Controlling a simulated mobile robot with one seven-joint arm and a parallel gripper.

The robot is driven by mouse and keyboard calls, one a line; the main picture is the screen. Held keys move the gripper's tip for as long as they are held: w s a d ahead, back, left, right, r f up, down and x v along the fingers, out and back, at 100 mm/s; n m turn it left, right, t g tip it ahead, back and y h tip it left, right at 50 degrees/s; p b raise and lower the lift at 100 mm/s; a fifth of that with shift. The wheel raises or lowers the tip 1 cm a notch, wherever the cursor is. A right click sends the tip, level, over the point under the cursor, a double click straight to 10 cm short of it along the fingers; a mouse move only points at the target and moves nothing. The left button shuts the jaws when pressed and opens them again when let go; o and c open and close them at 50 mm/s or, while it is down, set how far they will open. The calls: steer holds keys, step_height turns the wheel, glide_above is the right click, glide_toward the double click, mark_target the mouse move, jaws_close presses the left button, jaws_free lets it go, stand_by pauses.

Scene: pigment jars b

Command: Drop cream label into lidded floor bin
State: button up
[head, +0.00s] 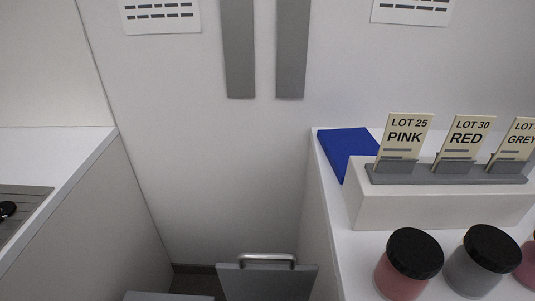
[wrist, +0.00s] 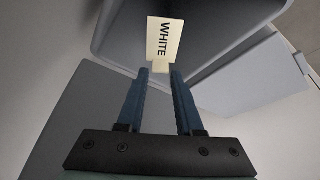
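The cream label (wrist: 164,38), marked WHITE, is at the fingertips of my gripper (wrist: 160,72) in the wrist view. A narrow cream part of it fills the gap between the two blue fingertips, and I take it as held there. Behind it is the dark grey inside of the floor bin (wrist: 112,35), with a paler rim. A light grey slab with a handle, seemingly the lid (wrist: 255,78), is beside the opening. In the head view the raised lid (head: 268,283) shows at the bottom, with a metal handle on top. My gripper is outside the head view.
A white counter on the right holds a blue item (head: 345,148), a label rack (head: 440,178) with PINK, RED and GREY cards, and dark-lidded jars (head: 410,265). A left counter (head: 55,150) flanks the gap.

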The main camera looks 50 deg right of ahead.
steer(key=o, duration=0.3)
steer(key=p+v, duration=0.3)
steer(key=v, duration=1)
steer(key=shift+w, duration=0.1)
